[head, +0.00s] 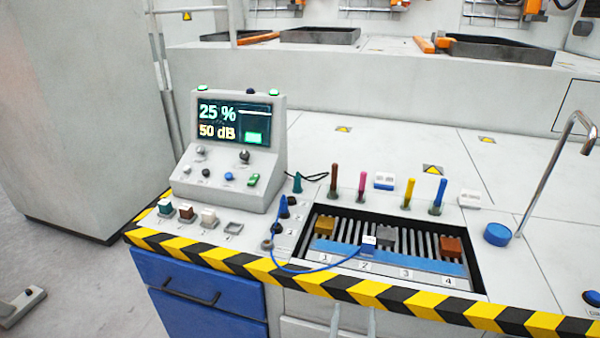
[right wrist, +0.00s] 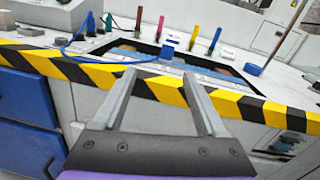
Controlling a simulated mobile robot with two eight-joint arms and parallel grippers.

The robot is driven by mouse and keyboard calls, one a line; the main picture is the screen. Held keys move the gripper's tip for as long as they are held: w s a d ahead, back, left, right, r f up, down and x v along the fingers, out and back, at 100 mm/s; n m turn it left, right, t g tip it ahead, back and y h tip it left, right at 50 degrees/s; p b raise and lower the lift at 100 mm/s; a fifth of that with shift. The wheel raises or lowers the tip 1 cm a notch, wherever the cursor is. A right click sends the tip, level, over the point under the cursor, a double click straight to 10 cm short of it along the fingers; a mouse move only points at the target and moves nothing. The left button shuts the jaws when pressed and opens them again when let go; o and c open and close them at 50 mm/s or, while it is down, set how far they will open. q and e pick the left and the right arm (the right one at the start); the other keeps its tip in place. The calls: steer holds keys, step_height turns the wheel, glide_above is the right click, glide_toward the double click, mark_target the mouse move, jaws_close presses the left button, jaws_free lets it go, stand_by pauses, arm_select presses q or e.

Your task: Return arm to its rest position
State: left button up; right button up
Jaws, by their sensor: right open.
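My right gripper (head: 353,312) shows at the bottom edge of the head view, in front of the striped edge of the bench (head: 390,297). In the right wrist view the same gripper (right wrist: 158,80) has its two grey fingers apart with nothing between them. A white and blue probe block (head: 369,243) on a blue cable rests at the slotted tray (head: 478,275), beyond the fingertips. The probe block also shows in the right wrist view (right wrist: 168,48), past the gap between the fingers. My left gripper is in neither view.
A console (head: 228,155) with a screen reading 25 % and 50 dB stands at the left of the bench. Several coloured markers stand behind the tray. A blue round knob (head: 497,234) and a bent metal pipe (head: 548,180) are at the right. Blue drawers (head: 200,290) lie below.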

steer(key=s+a+f+n+g+y, duration=0.15)
steer(key=n+y, duration=0.25)
steer(key=n, duration=0.7)
steer(key=s+a+f+n+g+y, duration=0.1)
steer(key=a+n+g+y, duration=0.2)
steer(key=n, duration=0.9)
steer(key=s+d+f+n+g+h, duration=0.2)
steer(key=s+d+f+n+g, duration=0.2)
steer(key=s+d+f+n, duration=0.25)
steer(key=s+d+f+n+g+h, duration=0.1)
steer(key=s+d+f+n+g, duration=0.2)
steer(key=s+d+n+g, duration=0.35)
arm_select(q)
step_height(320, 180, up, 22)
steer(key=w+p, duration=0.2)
steer(key=p, duration=1.7)
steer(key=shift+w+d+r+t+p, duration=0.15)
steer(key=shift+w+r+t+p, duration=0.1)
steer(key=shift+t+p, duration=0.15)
arm_select(e)
step_height(320, 180, up, 23)
steer(key=s+a+t, duration=0.1)
steer(key=t, duration=0.1)
steer(key=shift+a+n+t, duration=0.3)
steer(key=shift+a+n, duration=0.05)
steer(key=shift+n, duration=0.05)
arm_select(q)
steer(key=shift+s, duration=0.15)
arm_select(e)
steer(key=shift+s, duration=0.15)
